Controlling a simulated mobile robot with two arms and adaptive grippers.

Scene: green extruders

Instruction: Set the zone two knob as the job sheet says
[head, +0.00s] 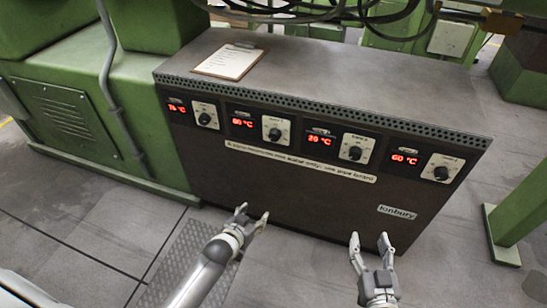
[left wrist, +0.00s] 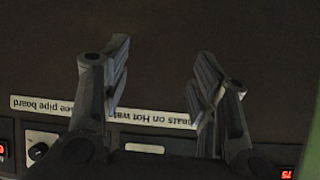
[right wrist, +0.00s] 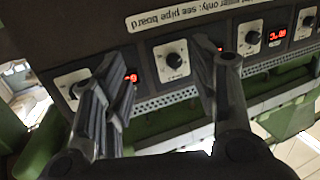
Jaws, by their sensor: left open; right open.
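A dark control panel (head: 290,190) has several black knobs on white plates in a row, each beside a red display. The knobs are the leftmost (head: 204,119), second (head: 274,134), third (head: 355,153) and rightmost (head: 441,173). Their zone labels are too small to read surely. The job sheet (head: 229,62) lies on a clipboard on top; its writing is illegible. My left gripper (head: 252,212) is open and empty, low before the panel. My right gripper (head: 369,240) is open and empty, below and apart from the knobs. Knobs also show in the right wrist view (right wrist: 174,60).
A white notice strip (head: 300,163) runs below the displays. Green machinery (head: 70,120) stands at the left, and a green post (head: 515,215) at the right. Black cables (head: 320,12) hang behind the cabinet.

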